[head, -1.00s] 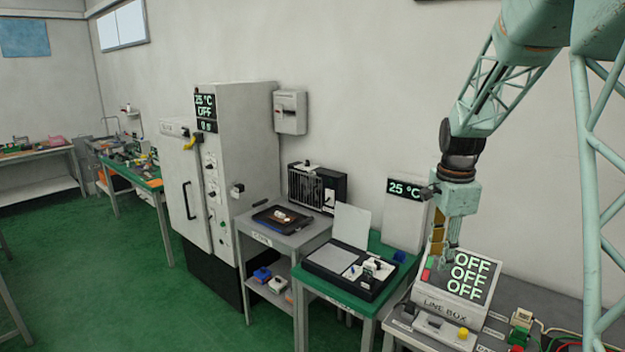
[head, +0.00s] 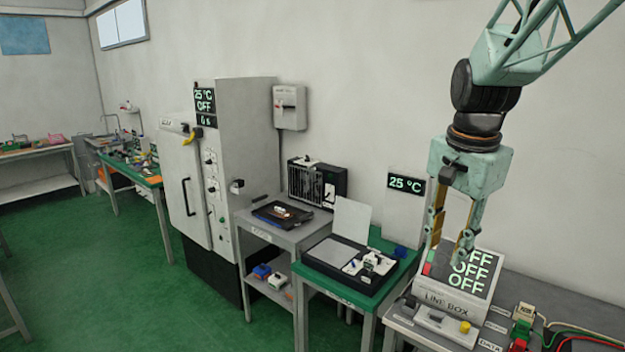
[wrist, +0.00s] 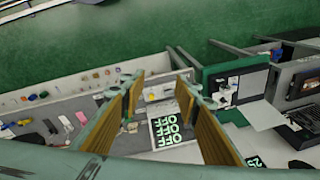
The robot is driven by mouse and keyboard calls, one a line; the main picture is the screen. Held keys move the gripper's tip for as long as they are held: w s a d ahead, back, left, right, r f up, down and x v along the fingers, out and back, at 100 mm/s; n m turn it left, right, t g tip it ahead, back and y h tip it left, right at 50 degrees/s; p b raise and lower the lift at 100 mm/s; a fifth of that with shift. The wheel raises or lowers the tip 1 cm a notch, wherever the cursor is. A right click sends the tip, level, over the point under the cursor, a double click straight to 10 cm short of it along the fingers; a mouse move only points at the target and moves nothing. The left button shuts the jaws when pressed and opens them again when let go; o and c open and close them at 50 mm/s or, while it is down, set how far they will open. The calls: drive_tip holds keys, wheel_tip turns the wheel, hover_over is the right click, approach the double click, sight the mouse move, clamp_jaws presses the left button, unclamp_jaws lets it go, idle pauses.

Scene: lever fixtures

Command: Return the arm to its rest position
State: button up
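My arm hangs from the upper right in the head view, its mint-green links and dark wrist joint above the gripper. My gripper (head: 447,256) points down in front of the line box (head: 452,297), overlapping part of its screen in the picture. Its two yellow-padded fingers are apart with nothing between them. The wrist view also shows the fingers of my gripper (wrist: 158,88) spread wide and empty. The line box screen (wrist: 172,130), reading OFF on its visible lines, shows beyond them. I cannot tell the exact gap between gripper and box.
A green table (head: 325,291) with a black tray stands left of the line box. Farther left are a grey cart (head: 262,231) and a tall white oven (head: 240,130). Connectors and cables (head: 524,318) lie right of the box.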

drive_tip(key=s+a+n+b, duration=0.2)
drive_tip(key=s+n, duration=0.2)
drive_tip(key=s, duration=0.7)
drive_tip(key=s+a+f+n+t+b, duration=0.1)
drive_tip(key=s+a+n+b, duration=0.1)
drive_tip(key=s, duration=0.9)
drive_tip(key=s+a+n+t+b, duration=0.1)
drive_tip(key=s+n, duration=0.4)
drive_tip(key=s, duration=0.6)
drive_tip(key=a+b, duration=0.1)
drive_tip(key=a, duration=0.1)
drive_tip(key=shift+a+f+n, duration=0.35)
drive_tip(key=shift+f+n, duration=0.05)
